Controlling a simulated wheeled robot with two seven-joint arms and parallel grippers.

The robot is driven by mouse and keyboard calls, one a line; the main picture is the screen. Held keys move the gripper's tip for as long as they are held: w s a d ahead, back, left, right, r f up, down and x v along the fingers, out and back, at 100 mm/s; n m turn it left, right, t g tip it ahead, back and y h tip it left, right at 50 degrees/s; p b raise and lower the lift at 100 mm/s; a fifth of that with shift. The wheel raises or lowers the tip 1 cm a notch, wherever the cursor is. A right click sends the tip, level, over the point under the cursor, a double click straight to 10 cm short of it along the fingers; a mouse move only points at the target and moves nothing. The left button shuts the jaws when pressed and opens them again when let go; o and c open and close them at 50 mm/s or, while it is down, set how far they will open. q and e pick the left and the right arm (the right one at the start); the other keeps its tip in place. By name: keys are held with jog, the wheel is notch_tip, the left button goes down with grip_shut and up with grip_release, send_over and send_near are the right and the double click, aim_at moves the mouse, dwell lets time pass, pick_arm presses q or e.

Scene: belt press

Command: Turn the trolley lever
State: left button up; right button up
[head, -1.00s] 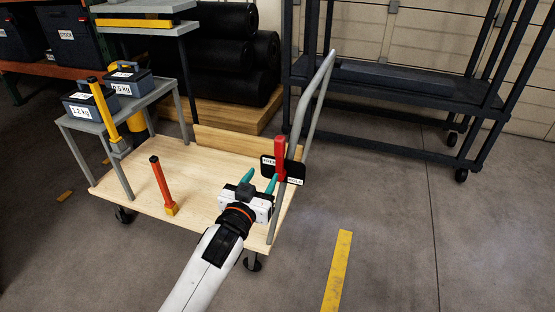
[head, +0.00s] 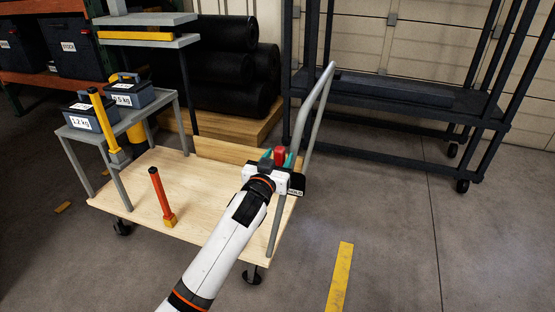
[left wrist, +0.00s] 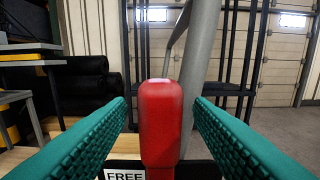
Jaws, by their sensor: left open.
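The trolley (head: 150,205) has a light wooden deck and a bent grey push handle (head: 318,105) on its right side. The red lever (head: 280,156) stands upright by the handle, mostly hidden behind my left gripper in the head view. My left gripper (head: 279,160) is open, with its teal fingers on either side of the lever. In the left wrist view the red lever (left wrist: 160,120) stands between the fingers, with a gap on each side. A black plate carries the label FREE (left wrist: 124,174), and its other label (head: 296,191) is partly covered. My right gripper is not in view.
An orange-red post (head: 161,195) stands on the deck. A grey side table (head: 130,118) with two labelled weight boxes and a yellow post stands at the left. A dark shelf rack (head: 400,95) stands behind. The floor at right is clear, with a yellow strip (head: 340,275).

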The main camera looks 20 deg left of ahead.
pick_arm(q)
grip_shut()
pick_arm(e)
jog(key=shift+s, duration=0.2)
pick_arm(q)
jog(key=shift+d, duration=0.1)
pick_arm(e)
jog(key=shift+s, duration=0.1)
